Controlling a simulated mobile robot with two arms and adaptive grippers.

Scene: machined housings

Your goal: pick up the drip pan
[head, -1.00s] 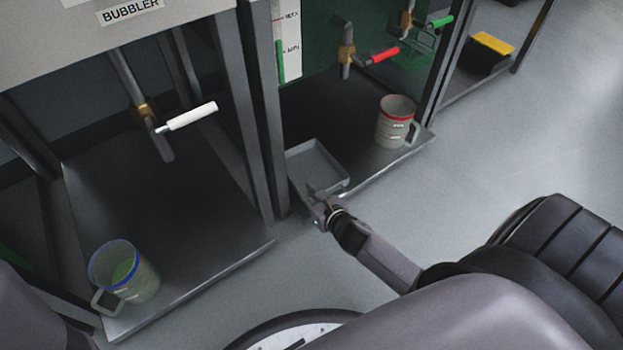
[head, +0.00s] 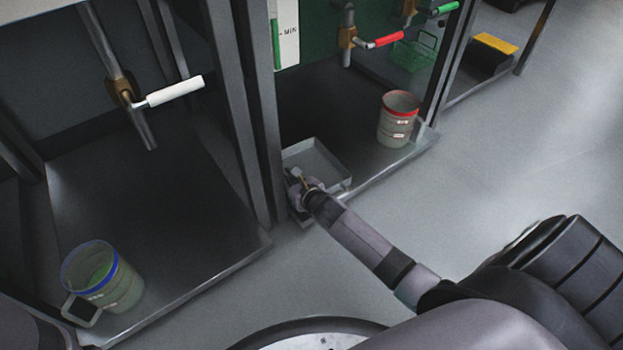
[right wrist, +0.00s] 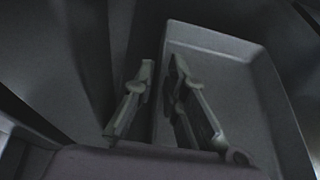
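The drip pan (head: 322,160) is a shallow grey rectangular tray on the dark shelf of the middle bay, at its front left corner. My right gripper (head: 296,178) is at the pan's near left side. In the right wrist view the pan (right wrist: 235,90) fills the right half, and my right gripper (right wrist: 163,70) shows two fingers apart. One finger is over the pan's inside and the other is outside, with the pan's side wall lying between them. I cannot tell whether either finger touches the wall. My left gripper is not in view.
A red-rimmed mug (head: 398,120) stands right of the pan. A blue-rimmed mug (head: 103,278) stands on the left bay's shelf. A grey post (head: 240,120) rises close left of the pan. Valves with white (head: 175,91) and red (head: 389,39) handles hang above. Open floor lies right.

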